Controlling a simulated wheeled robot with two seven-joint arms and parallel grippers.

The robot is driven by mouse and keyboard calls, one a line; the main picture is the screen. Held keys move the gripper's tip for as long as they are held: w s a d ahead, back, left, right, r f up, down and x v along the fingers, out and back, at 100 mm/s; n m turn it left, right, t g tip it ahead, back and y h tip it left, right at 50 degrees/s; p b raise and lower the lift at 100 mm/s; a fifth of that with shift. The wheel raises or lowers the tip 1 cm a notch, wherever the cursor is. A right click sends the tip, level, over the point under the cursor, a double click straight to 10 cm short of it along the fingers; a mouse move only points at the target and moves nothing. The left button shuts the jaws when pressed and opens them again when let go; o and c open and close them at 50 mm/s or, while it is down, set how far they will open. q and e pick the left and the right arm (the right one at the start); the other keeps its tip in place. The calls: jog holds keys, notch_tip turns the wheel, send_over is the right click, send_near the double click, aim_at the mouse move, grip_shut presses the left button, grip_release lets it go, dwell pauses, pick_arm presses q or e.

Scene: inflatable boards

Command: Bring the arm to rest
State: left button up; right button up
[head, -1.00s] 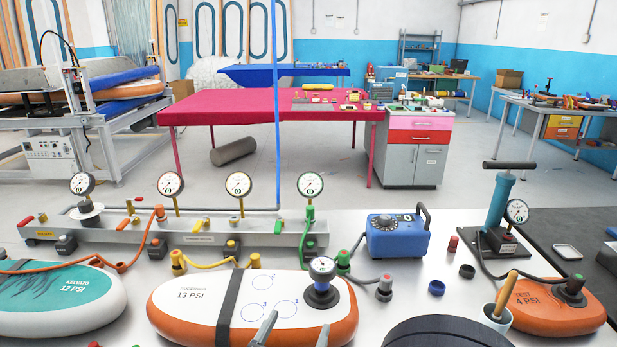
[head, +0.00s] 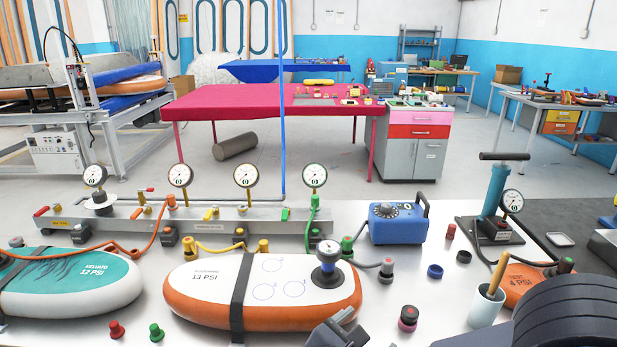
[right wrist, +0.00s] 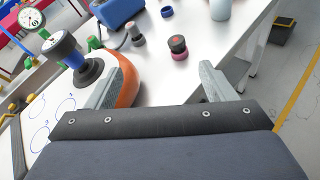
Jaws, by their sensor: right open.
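My right gripper (head: 345,327) shows at the bottom middle of the head view, partly cut off by the edge, near the front right end of the orange and white board marked 13 PSI (head: 215,279). In the right wrist view the right gripper (right wrist: 158,80) has its two grey fingers wide apart with nothing between them. A dark part of my right arm fills the lower right of the head view. The 13 PSI board's orange end (right wrist: 126,80) appears behind the left finger. My left gripper is not in view.
A black and pink cap (head: 408,318) stands on the table right of the gripper. A white cup with a wooden handle (head: 486,308), a blue box (head: 396,224) and a hand pump (head: 495,200) stand farther right. Red (head: 116,329) and green (head: 156,332) caps stand at front left.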

jog(key=s+d+f+m+g+y+p, duration=0.25)
jog(key=s+d+m+g+y, duration=0.25)
jog(key=s+d+m+g, duration=0.6)
jog(key=s+r+m+t+y, duration=0.4)
jog(key=s+m+t+y, duration=0.1)
jog(key=m, duration=1.1)
jog(key=shift+s+t+y, duration=0.3)
jog(key=shift+s+y, duration=0.2)
jog(key=shift+y, duration=0.7)
